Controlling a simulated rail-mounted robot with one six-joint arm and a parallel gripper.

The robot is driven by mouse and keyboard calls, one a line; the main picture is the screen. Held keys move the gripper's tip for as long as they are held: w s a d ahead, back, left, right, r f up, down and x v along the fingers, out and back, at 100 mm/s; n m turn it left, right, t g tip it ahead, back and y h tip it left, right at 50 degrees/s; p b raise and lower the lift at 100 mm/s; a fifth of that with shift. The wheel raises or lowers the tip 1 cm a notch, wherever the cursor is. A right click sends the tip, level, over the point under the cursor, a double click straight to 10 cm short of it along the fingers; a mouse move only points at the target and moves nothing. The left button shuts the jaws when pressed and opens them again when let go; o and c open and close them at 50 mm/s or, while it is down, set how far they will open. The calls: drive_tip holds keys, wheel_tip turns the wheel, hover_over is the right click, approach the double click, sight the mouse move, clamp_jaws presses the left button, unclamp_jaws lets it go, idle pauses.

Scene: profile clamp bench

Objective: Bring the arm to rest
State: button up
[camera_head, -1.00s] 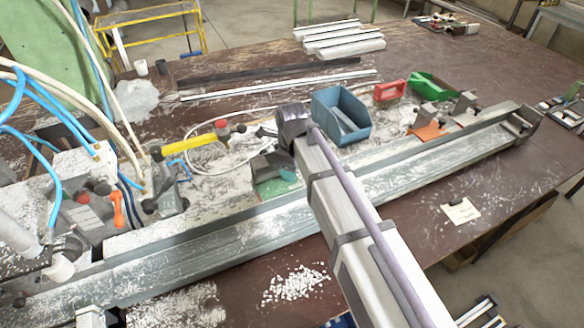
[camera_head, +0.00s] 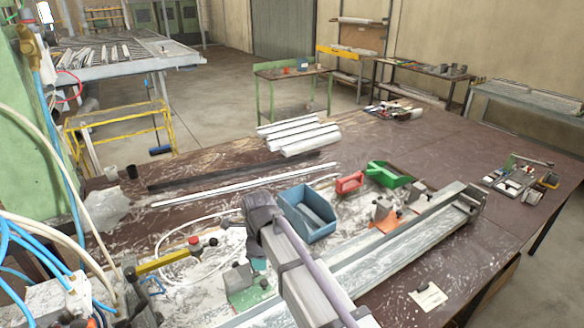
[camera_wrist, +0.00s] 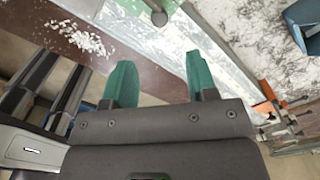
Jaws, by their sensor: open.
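My gripper (camera_wrist: 161,76) shows in the wrist view with its two teal fingers spread wide apart and nothing between them. Below the fingers in that view lie the brown bench top and a long metal rail (camera_wrist: 232,68). In the head view my arm comes up from the bottom edge and reaches over the same rail (camera_head: 385,262), its dark joint close to the blue bin (camera_head: 296,207).
White pellets (camera_wrist: 82,38) lie on the bench in the wrist view. An orange clamp (camera_head: 384,222), a red bin (camera_head: 349,183) and a green bin (camera_head: 388,175) stand behind the rail. Hoses hang at left. The bench's far right (camera_head: 450,140) has free room.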

drive_tip(key=s+d+f+n+b, duration=0.2)
drive_tip(key=d+n, duration=0.4)
drive_tip(key=d, duration=0.4)
drive_tip(key=s+d+f+n+b, duration=0.2)
drive_tip(key=s+d+n, duration=0.3)
drive_tip(key=d, duration=0.5)
drive_tip(key=s+d+f+n+b, duration=0.2)
drive_tip(key=s+d+n, duration=0.2)
drive_tip(key=d+n, duration=0.3)
drive_tip(key=d, duration=0.3)
drive_tip(key=shift+d+n, duration=0.3)
